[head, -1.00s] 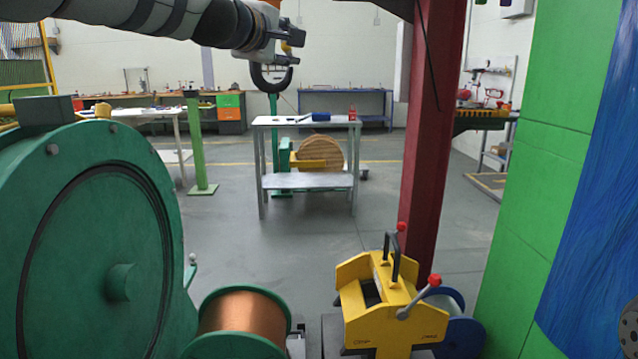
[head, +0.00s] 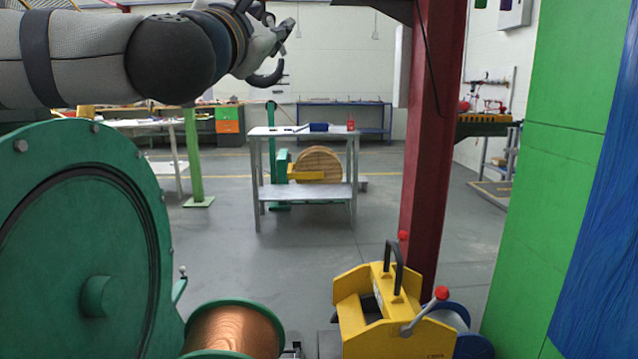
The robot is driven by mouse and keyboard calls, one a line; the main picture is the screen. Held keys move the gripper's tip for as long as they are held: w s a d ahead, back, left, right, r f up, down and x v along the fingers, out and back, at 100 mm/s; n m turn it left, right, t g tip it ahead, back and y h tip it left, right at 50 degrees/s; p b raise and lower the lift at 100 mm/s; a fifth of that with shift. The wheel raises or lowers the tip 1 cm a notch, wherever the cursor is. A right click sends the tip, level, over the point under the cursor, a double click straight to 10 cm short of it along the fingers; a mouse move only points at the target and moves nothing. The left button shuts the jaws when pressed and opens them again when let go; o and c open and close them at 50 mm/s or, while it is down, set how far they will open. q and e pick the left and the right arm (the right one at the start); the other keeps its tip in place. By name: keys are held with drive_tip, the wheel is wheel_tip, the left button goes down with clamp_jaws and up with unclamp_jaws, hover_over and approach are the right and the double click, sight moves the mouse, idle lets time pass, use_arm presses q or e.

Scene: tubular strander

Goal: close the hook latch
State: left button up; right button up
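I cannot pick out a hook latch for certain in the head view. The large green round housing (head: 85,250) fills the lower left, and a small lever with a pale knob (head: 182,271) stands at its right edge. A yellow clamp-like unit (head: 392,318) with a black handle (head: 394,266) and a red-knobbed lever (head: 424,311) is at the bottom, right of centre. My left gripper (head: 286,45) is in the air at the upper left, above and beyond the housing. Its fingers are apart with nothing between them. My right gripper is not in view.
A copper spool (head: 232,332) lies right of the housing, and a blue-white spool (head: 462,325) is beside the yellow unit. A red post (head: 432,150) and green panels (head: 565,150) bound the right. A grey table (head: 303,190) stands beyond open floor (head: 300,265).

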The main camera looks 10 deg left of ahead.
use_arm(q)
drive_tip(key=d+f+m+g+h, duration=0.1)
drive_tip(key=d+f+m+g, duration=0.1)
drive_tip(key=f, duration=0.8)
drive_tip(key=d+f+m+g+h, duration=0.1)
drive_tip(key=d+f+m+g, duration=0.1)
drive_tip(key=f, duration=0.8)
drive_tip(key=d+f+m+g+h, duration=0.1)
drive_tip(key=d+f+m+g, duration=0.1)
drive_tip(key=f+m, duration=0.4)
wheel_tip(320, 180, down, 5)
drive_tip(key=shift+d+r+g+h+p, duration=0.1)
drive_tip(key=shift+d+g+h+p, duration=0.25)
drive_tip(key=shift+d, duration=0.5)
